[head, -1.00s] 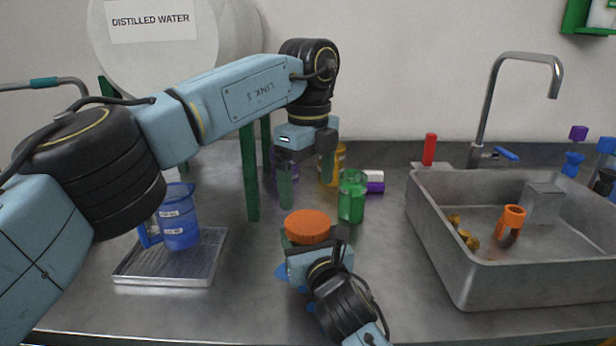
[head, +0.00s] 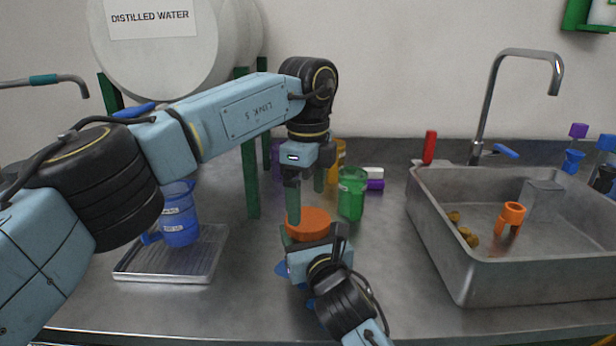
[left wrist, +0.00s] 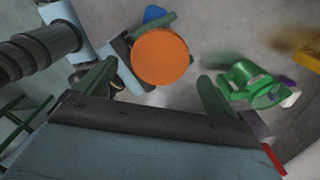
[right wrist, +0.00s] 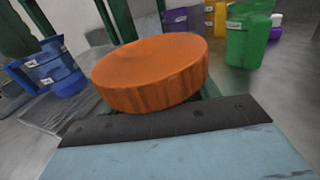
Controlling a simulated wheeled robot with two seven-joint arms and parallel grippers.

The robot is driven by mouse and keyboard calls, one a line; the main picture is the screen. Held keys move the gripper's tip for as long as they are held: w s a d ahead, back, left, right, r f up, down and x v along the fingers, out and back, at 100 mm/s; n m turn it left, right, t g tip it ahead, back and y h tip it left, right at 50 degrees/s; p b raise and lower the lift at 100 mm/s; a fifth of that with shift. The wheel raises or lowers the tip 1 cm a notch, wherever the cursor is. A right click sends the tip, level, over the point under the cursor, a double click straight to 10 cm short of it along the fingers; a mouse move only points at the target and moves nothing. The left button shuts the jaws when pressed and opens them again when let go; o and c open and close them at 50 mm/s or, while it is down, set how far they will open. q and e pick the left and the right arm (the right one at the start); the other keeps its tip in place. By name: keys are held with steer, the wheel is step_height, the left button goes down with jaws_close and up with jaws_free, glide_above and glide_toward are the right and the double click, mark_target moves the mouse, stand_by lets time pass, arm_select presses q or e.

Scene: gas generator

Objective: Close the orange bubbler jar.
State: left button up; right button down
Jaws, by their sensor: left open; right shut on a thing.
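An orange screw lid (head: 309,224) sits at the front middle of the counter. It also fills the middle of the right wrist view (right wrist: 152,72) and shows in the left wrist view (left wrist: 161,56). The jar body under it is almost wholly hidden by my right gripper (head: 314,242), which is shut on the jar just below the lid. Whether the lid is fully seated cannot be seen. My left gripper (head: 307,203) is open and points down just above the lid. In the left wrist view its fingers are spread wider than the lid, which lies off-centre between them.
A green beaker (head: 351,194) stands close behind the lid to the right. A blue jug (head: 179,222) stands on a metal tray (head: 205,270) at left. Green stand legs (head: 250,170) rise behind. A metal sink (head: 440,250) is at right. The counter between tray and jar is clear.

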mark_target(308, 219)
arm_select(q)
steer(key=shift+f, duration=2.2)
steer(key=c, duration=1)
steer(key=m, duration=0.4)
steer(key=shift+m, duration=0.4)
steer(key=m, duration=0.3)
steer(key=shift+m, duration=0.3)
steer(key=m, duration=0.3)
steer(key=shift+m, duration=0.4)
steer(key=m, duration=0.4)
